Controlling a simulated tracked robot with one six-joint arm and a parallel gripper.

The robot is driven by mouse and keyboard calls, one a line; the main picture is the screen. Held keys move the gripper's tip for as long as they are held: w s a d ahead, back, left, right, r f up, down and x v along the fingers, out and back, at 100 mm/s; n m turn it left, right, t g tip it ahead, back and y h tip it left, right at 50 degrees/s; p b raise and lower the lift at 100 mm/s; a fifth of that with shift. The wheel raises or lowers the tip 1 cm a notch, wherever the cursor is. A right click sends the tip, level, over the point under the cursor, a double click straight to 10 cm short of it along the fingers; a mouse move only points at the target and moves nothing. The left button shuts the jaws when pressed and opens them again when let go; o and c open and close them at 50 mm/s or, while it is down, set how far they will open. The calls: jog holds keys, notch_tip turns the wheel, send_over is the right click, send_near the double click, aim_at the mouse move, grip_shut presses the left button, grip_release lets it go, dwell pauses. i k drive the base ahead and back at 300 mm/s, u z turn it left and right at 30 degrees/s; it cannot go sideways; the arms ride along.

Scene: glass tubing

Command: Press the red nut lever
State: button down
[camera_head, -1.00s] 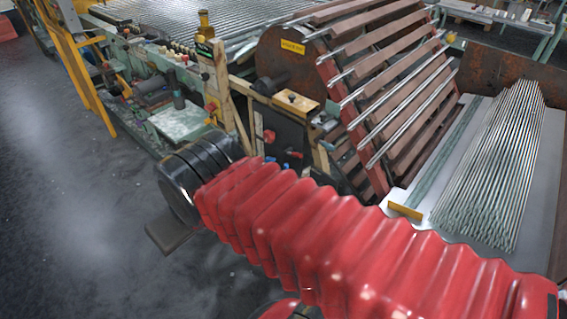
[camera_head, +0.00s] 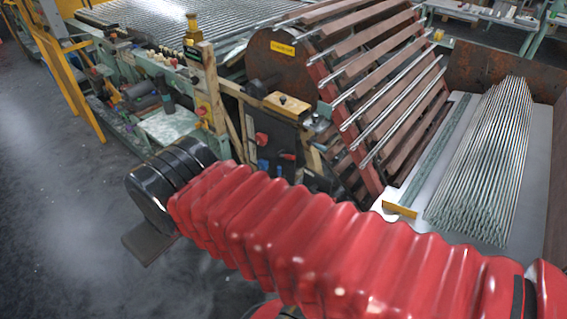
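A dark panel (camera_head: 274,140) on the machine's front carries small red parts. One red knob-like part (camera_head: 262,138) is at its upper left, and a red lever-like part (camera_head: 288,156) is at its lower right. I cannot tell for sure which is the red nut lever. My red-sleeved arm crosses the foreground and ends in a black wrist at the left. My gripper (camera_head: 150,238) shows only as a dark flat piece below the wrist, over the floor. It is left of the panel and apart from it. Its fingers cannot be made out.
A slatted rack wheel (camera_head: 370,85) stands behind my arm. A pale table (camera_head: 407,190) with a stack of glass tubes (camera_head: 488,165) is at the right. A green machine bench (camera_head: 165,125) and a yellow frame (camera_head: 70,75) are at the left. The grey floor (camera_head: 50,220) is open at lower left.

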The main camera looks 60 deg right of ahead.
aim_at(281, 154)
jog(key=i, duration=0.95)
